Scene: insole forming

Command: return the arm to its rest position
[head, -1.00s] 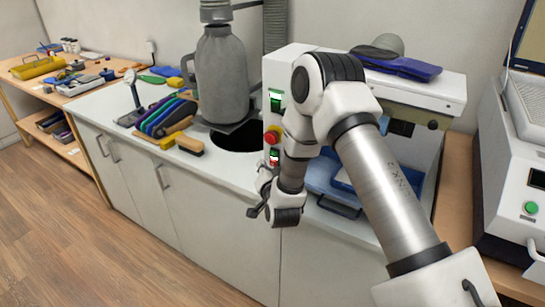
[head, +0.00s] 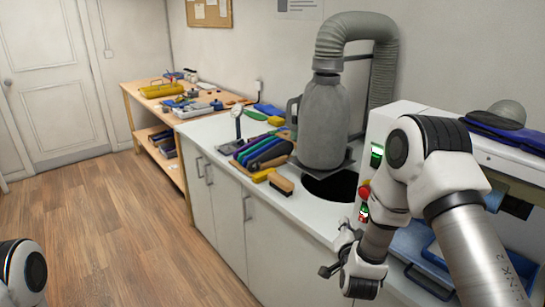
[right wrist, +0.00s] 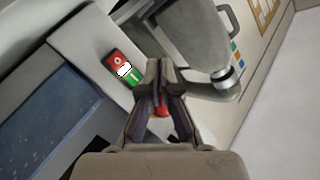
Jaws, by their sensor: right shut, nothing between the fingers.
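My right gripper (head: 332,270) hangs in front of the white counter, at the left front of the white forming machine (head: 379,128). Its fingers (right wrist: 162,105) show in the right wrist view, shut with nothing between them. My right arm comes in from the lower right and covers part of the machine. A part of my left arm shows at the lower left edge of the head view; its gripper is out of the picture.
A grey vessel with a hose (head: 323,125) stands on the counter (head: 222,130) by a dark round opening. Coloured tools (head: 264,150) and a brush (head: 281,184) lie left of it. A blue tray (head: 425,262) is at the machine. The wooden floor (head: 110,230) is clear.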

